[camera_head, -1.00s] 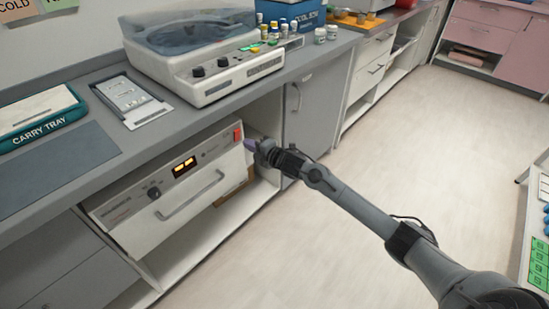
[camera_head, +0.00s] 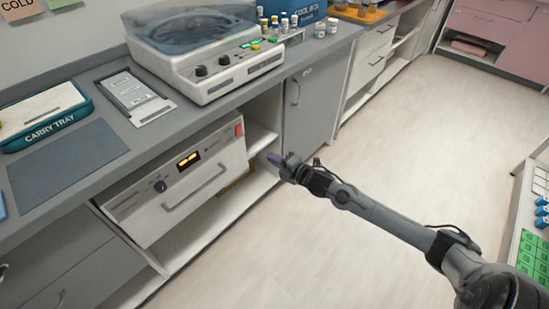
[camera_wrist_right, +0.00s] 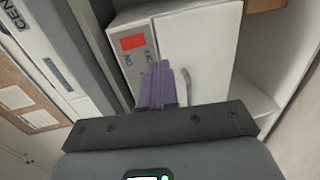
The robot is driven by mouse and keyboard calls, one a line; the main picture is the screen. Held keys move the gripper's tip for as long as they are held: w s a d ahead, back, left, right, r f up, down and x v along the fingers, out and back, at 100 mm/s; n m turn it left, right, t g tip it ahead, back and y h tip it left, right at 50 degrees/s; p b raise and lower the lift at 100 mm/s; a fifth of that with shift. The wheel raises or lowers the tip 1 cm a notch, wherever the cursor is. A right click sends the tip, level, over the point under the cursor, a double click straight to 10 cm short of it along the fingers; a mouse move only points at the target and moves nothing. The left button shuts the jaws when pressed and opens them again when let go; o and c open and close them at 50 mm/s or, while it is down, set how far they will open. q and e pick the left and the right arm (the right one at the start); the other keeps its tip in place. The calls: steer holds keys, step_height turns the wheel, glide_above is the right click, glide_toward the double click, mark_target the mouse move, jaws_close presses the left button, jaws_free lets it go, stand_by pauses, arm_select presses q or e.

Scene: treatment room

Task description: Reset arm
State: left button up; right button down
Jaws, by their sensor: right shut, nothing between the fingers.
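My right arm reaches in from the lower right of the head view. Its gripper (camera_head: 273,158) is shut with nothing in it, its purple fingertips pressed together. It hangs over the floor, in front of the open shelf bay and to the right of the white oven-like unit (camera_head: 180,180). In the right wrist view the shut purple fingers (camera_wrist_right: 157,85) point toward that unit, whose red switch (camera_wrist_right: 133,42) shows beyond them. The fingers appear apart from the unit. My left gripper is not in view.
A grey counter (camera_head: 100,100) carries a lidded centrifuge-like machine (camera_head: 225,70), several vials, a carry tray (camera_head: 40,115) and a flat panel (camera_head: 135,97). A grey cabinet door (camera_head: 310,105) stands right of the shelf bay. The floor (camera_head: 400,140) is clear. A white table with green cards (camera_head: 533,255) stands at right.

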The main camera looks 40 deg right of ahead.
steer(key=shift+s, duration=0.1)
steer(key=s+a+r+m+g+y+p, duration=0.1)
steer(key=s+a+m+g+p, duration=0.1)
steer(key=s+a+p, duration=0.55)
steer(key=s+a+r+m+g+p, duration=0.1)
steer(key=s+a+m+p, duration=0.2)
steer(key=s+a+p, duration=0.5)
steer(key=s+a+r+m+g+h+p, duration=0.1)
steer(key=s+a+r+m+g+p, duration=0.15)
steer(key=s+r+m+g, duration=0.45)
steer(key=s+a+r+m+g+h+p, duration=0.1)
steer(key=s+a+r+m+g, duration=0.2)
steer(key=s, duration=0.6)
step_height(320, 180, up, 38)
steer(key=a+m+p, duration=0.1)
steer(key=p, duration=3.6)
steer(key=shift+s+f+m+p, duration=0.2)
steer(key=shift+s+m+p, duration=0.05)
steer(key=shift+m+p, duration=0.1)
